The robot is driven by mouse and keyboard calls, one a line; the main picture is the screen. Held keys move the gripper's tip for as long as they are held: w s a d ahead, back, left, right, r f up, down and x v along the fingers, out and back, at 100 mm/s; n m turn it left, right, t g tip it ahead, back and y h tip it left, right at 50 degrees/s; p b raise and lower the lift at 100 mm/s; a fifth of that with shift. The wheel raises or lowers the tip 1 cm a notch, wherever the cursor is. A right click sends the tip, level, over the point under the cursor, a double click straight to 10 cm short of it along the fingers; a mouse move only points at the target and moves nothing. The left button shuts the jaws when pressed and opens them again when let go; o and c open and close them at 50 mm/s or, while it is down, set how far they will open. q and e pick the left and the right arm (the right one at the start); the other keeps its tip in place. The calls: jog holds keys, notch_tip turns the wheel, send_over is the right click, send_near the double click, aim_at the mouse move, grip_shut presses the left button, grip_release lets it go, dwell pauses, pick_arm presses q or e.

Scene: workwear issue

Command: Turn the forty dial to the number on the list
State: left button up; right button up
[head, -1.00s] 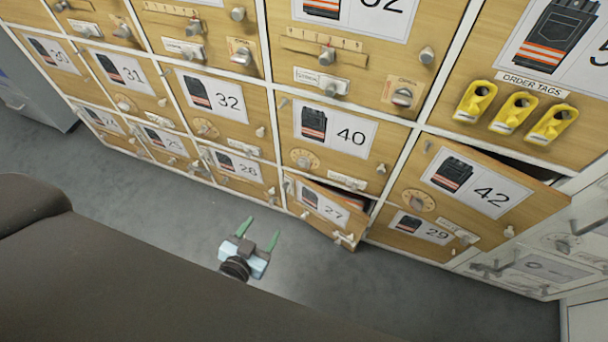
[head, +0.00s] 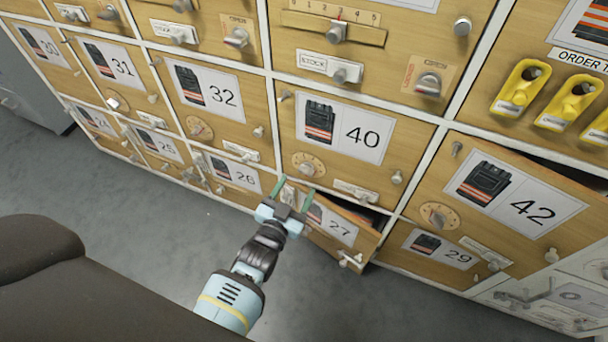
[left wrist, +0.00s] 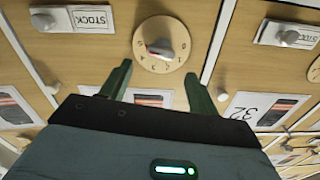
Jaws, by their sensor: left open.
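The forty dial (head: 297,166) is a round, pale wooden disc with a grey knob, at the lower left of the door marked 40 (head: 355,155). My left gripper (head: 294,192) is open and empty, with green fingers pointing up just below the dial in the head view. In the left wrist view its fingertips (left wrist: 158,72) lie either side below the dial, apparently not touching it. No list is readable. My right gripper is not in view.
The door marked 27 (head: 335,225) stands ajar close beside my left gripper. The door marked 42 (head: 515,200) is also ajar. A STOCK plate with a knob (head: 355,191) sits right of the forty dial. Grey floor is clear.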

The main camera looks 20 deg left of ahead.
aim_at(305, 173)
pick_arm(q)
jog(key=w+b, duration=0.1)
jog(key=w, duration=0.3)
jog(key=shift+d+f, duration=0.1)
jog(key=shift+f, duration=0.05)
jog(key=shift+w, duration=0.8)
jog(key=c, duration=1)
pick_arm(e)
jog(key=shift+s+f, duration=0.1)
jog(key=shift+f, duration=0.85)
